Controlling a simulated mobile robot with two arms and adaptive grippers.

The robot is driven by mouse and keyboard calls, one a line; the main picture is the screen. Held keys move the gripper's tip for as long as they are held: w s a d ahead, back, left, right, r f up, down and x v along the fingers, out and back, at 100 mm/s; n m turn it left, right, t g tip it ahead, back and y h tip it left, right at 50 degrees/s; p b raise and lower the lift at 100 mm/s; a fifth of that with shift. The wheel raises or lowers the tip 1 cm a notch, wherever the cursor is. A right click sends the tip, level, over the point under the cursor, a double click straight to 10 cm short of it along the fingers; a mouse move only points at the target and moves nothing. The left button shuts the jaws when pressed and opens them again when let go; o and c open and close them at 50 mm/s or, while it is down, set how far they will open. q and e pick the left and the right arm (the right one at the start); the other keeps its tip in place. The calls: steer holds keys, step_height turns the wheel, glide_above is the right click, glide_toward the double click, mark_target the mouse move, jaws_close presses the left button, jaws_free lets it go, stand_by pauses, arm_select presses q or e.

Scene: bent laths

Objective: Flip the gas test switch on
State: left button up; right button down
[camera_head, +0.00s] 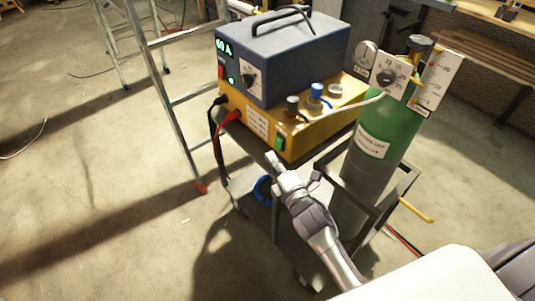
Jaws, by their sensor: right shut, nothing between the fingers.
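A small green switch (279,142) sits at the right end of the front face of a yellow box (291,149), to the right of a white label (257,121). The label is too small to read, so I cannot be sure this is the gas test switch, nor tell its position. My right gripper (271,158) is shut and empty, just below and left of the green switch in the picture. I cannot tell whether it touches the box. My left gripper is not in view.
A blue welder (278,67) showing 60 A stands on the yellow box, on a dark cart (246,182). A green gas cylinder (385,135) with gauges stands at the right. A ladder (172,98) stands left; the floor further left is mostly clear.

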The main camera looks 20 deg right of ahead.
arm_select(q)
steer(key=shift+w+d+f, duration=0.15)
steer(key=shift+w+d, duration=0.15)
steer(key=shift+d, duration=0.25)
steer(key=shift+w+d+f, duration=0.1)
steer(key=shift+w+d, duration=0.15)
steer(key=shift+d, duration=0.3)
arm_select(e)
steer(key=s, duration=0.6)
steer(key=shift+s+d+r, duration=0.15)
steer(key=shift+s+d, duration=0.1)
steer(key=shift+d, duration=0.15)
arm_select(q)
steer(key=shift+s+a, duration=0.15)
